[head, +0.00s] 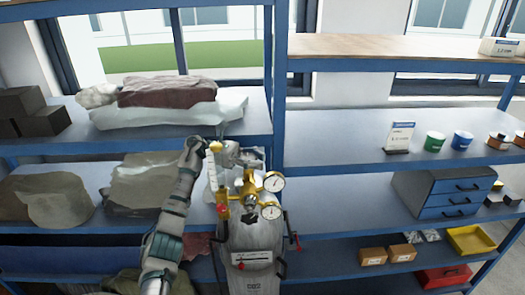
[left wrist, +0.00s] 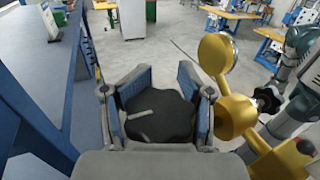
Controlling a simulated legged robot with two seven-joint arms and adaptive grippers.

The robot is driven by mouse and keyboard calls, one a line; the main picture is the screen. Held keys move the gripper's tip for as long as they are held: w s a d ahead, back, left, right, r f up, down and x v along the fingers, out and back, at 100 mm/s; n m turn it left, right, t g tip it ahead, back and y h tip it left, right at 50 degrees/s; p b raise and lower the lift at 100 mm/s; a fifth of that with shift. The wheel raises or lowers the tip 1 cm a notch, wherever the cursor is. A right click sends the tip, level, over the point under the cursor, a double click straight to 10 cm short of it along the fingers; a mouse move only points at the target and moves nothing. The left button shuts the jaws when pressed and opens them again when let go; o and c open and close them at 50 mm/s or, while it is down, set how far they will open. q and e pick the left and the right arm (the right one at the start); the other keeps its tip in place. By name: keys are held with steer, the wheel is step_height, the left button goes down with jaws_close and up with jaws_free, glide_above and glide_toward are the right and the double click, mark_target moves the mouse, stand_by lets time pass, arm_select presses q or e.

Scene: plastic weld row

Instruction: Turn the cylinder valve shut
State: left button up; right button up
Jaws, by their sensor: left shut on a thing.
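The grey gas cylinder (head: 253,238) stands upright in front of the shelves, with a gold regulator (head: 248,188) and two round gauges (head: 272,182) at its top. The gold regulator also shows at the right of the left wrist view (left wrist: 236,115). My left gripper (head: 238,156) reaches over the cylinder top from the left. In the left wrist view its fingers (left wrist: 159,97) are shut around the dark valve handwheel (left wrist: 157,118), which has a light mark on it. In the head view the gripper mostly hides the handwheel. My right gripper is not visible.
Blue-framed shelves (head: 350,160) stand close behind the cylinder, with sacks (head: 48,200) at left and a blue drawer unit (head: 445,195) at right. Red-tipped clamp handles (head: 295,243) flank the cylinder. Open floor and workbenches (left wrist: 233,14) show in the left wrist view.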

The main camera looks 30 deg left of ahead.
arm_select(q)
steer(key=shift+o, duration=0.2)
steer(key=shift+s+a+r+m+g, duration=0.15)
steer(key=shift+m+g, duration=0.35)
steer(key=shift+g, duration=0.3)
steer(key=shift+s+a+r+m+g, duration=0.15)
steer(key=shift+m+g, duration=0.35)
steer(key=shift+g, duration=0.3)
steer(key=shift+d+f+g, duration=0.1)
steer(key=shift+f+g, duration=0.05)
steer(key=shift+g, duration=0.15)
